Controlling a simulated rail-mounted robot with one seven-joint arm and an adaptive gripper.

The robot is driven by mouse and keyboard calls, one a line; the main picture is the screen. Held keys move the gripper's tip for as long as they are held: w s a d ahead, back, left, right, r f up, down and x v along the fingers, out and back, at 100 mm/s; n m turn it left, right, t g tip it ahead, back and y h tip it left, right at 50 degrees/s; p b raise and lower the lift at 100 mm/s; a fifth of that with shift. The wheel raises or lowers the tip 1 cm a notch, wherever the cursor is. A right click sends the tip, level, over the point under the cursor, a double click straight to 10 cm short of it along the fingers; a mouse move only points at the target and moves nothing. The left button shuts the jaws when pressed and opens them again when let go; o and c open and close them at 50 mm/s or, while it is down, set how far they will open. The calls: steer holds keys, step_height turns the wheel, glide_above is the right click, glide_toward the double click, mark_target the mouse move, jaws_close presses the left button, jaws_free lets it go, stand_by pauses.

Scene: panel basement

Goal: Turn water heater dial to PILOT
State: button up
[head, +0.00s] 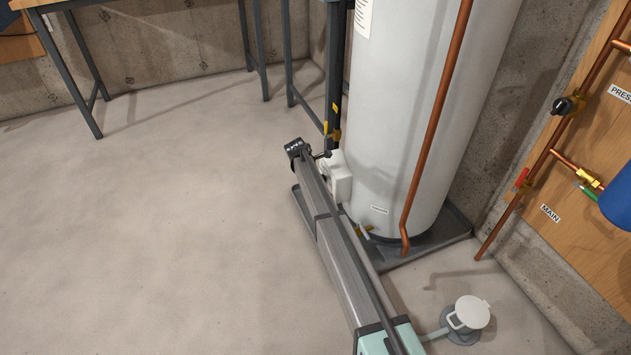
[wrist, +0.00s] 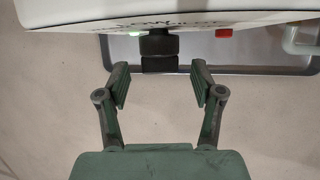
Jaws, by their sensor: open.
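The white water heater (head: 415,110) stands in a grey pan. Its white control box (head: 338,180) is low on the tank's left side, partly hidden by my arm in the head view. In the wrist view the box (wrist: 210,15) spans the top, with partly legible lettering including "LOW". The black dial (wrist: 158,45) sticks out below its edge. My gripper (wrist: 160,84) is open and empty, its fingers spread left and right. The dial lies ahead of the fingertips, roughly centred between them, and appears untouched. The dial's setting cannot be read.
A red button (wrist: 223,32) is right of the dial. A pale pipe (wrist: 297,42) is farther right. The grey pan (head: 455,228) surrounds the tank's base. A copper pipe (head: 432,130) runs down the tank's front. Open floor (head: 170,230) lies to the left.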

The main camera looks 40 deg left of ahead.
steer(key=shift+w+f, duration=0.1)
steer(key=shift+f, duration=0.15)
steer(key=c, duration=1.1)
steer(key=shift+c, duration=0.2)
